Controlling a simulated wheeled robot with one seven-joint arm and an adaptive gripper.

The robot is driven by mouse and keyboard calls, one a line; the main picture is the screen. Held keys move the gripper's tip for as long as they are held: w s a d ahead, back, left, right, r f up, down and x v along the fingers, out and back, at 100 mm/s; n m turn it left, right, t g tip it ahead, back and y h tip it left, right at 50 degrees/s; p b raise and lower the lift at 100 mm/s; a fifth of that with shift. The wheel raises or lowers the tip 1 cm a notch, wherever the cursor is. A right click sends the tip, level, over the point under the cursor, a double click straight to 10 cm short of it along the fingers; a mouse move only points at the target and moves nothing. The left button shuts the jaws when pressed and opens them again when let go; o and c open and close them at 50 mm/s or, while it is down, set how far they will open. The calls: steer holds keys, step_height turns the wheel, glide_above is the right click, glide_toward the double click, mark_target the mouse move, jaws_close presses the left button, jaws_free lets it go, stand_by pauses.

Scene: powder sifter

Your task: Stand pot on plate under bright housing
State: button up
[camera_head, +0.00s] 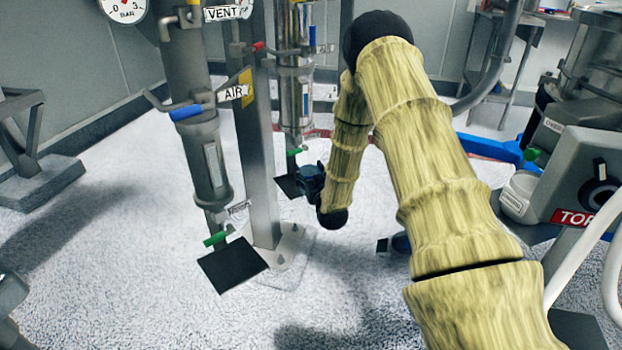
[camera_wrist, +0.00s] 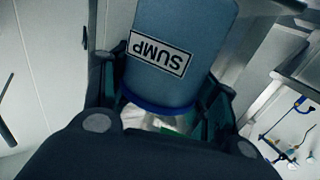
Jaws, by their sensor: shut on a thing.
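The pot (camera_wrist: 185,35) is a blue-grey cylinder with a darker blue rim and a SUMP label, upside down in the wrist view. My gripper (camera_wrist: 165,100) is shut on it, with dark fingers on both sides. In the head view my gripper (camera_head: 311,182) is low, just right of the black plate (camera_head: 288,186) under the bright housing (camera_head: 296,95). That housing is a shiny metal cylinder with a green-handled valve at its bottom.
A dull grey housing (camera_head: 203,150) stands nearer, with a blue-handled valve, an AIR tag and another black plate (camera_head: 232,264) below. A steel post (camera_head: 256,150) stands between the housings. A control box (camera_head: 580,170) is at right. Open speckled floor lies in front.

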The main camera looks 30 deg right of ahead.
steer(key=shift+w+a+b+x, duration=0.1)
steer(key=shift+a+x, duration=0.15)
steer(key=shift+x, duration=0.9)
steer(key=shift+w+a+b+x, duration=0.15)
steer(key=shift+a+x, duration=0.1)
steer(key=shift+x, duration=0.95)
steer(key=shift+a+b+x, duration=0.1)
steer(key=shift+a+x, duration=0.15)
steer(key=shift+x, duration=0.9)
steer(key=shift+f, duration=0.5)
steer(key=o, duration=1.1)
steer(key=shift+s, duration=0.25)
steer(key=v, duration=1.1)
steer(key=shift+s+a, duration=0.15)
steer(key=shift+s, duration=0.1)
